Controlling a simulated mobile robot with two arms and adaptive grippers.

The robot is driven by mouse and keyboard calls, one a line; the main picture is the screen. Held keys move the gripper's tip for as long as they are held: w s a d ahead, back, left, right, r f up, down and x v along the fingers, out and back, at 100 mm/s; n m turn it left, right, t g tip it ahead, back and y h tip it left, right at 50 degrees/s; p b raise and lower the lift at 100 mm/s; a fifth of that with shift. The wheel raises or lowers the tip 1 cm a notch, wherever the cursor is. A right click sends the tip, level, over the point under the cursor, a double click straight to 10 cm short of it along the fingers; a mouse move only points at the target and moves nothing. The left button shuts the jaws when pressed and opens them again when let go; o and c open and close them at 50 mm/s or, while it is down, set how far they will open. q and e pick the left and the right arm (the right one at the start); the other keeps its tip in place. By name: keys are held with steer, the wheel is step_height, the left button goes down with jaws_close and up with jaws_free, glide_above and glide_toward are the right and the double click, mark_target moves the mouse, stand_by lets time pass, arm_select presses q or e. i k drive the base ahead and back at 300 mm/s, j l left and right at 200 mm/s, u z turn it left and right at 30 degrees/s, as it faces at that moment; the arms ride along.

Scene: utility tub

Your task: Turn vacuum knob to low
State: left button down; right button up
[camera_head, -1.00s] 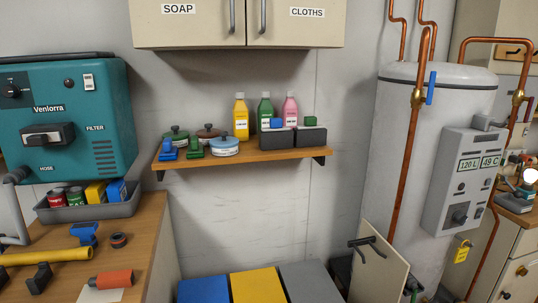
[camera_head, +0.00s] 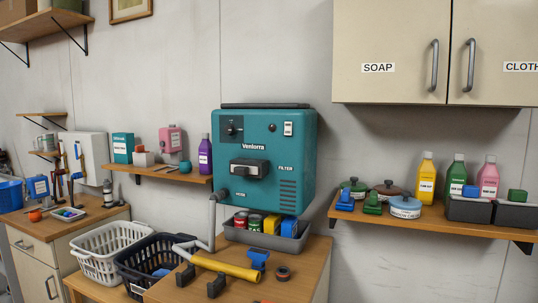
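The vacuum is a teal wall-mounted box (camera_head: 290,195) marked Ventorra, with FILTER and HOSE labels. Its small black knob (camera_head: 231,129) sits on a dark plate at the upper left of the front face; the knob's markings and setting are too small to read. A white switch (camera_head: 288,129) is at the upper right of the face. A black latch-like handle (camera_head: 249,168) sits in the middle. A grey hose (camera_head: 211,222) runs down from the lower left corner. Neither of my grippers shows in this view.
A wooden counter (camera_head: 318,250) below the vacuum holds a grey tray (camera_head: 265,239) of cans and boxes, and a yellow tube (camera_head: 226,268). White (camera_head: 97,263) and black (camera_head: 135,277) baskets stand at left. A wall cabinet (camera_head: 390,40) and a bottle shelf (camera_head: 435,220) are at right.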

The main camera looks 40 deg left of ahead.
mark_target(230, 129)
steer(key=u, duration=1.4)
